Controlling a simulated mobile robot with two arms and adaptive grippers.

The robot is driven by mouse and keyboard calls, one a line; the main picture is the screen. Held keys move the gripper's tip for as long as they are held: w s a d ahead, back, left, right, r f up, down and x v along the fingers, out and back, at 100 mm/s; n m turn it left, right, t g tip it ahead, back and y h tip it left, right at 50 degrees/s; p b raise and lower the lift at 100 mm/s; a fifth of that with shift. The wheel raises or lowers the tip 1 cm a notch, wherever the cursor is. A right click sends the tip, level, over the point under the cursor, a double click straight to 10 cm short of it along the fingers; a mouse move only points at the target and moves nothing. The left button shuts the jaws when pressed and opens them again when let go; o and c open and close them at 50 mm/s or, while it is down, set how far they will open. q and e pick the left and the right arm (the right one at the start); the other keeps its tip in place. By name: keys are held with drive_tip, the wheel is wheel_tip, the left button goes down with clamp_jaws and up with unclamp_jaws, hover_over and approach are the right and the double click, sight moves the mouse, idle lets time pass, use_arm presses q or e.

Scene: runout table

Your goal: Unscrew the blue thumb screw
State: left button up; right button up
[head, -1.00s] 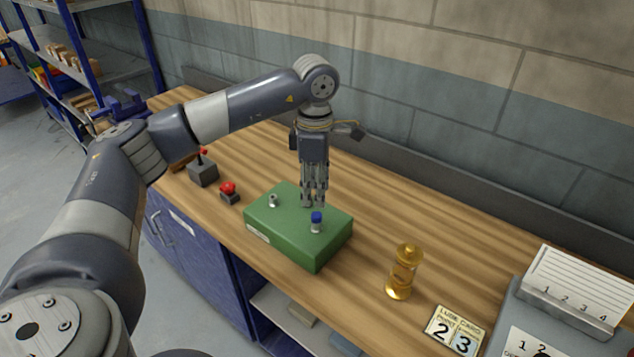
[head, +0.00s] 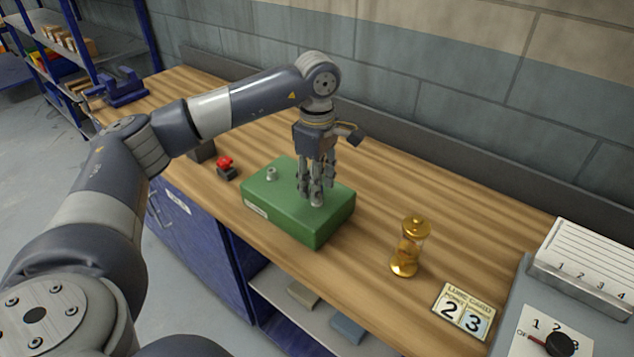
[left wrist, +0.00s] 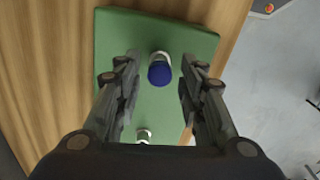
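The blue thumb screw (left wrist: 159,74) stands on a silver post on the green box (left wrist: 115,30), between the open fingers of my left gripper (left wrist: 158,78) in the left wrist view. A gap shows on each side of its blue head. In the head view my left gripper (head: 318,196) points down over the right part of the green box (head: 270,215), and its fingers hide the blue head. A second silver post (head: 271,174) without a blue head stands at the box's left; it also shows in the left wrist view (left wrist: 143,136). My right gripper is not in view.
A red button (head: 225,163) sits left of the box. The wood behind the box is clear.

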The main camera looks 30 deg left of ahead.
use_arm(q)
drive_tip(key=shift+m, duration=1.8)
drive_tip(key=m+b, duration=0.1)
drive_tip(key=m, duration=0.6)
drive_tip(key=shift+b, duration=0.3)
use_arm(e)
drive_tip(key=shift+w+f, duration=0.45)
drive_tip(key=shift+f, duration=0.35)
use_arm(q)
drive_tip(key=shift+c, duration=0.6)
clamp_jaws()
drive_tip(key=shift+n, duration=2.3)
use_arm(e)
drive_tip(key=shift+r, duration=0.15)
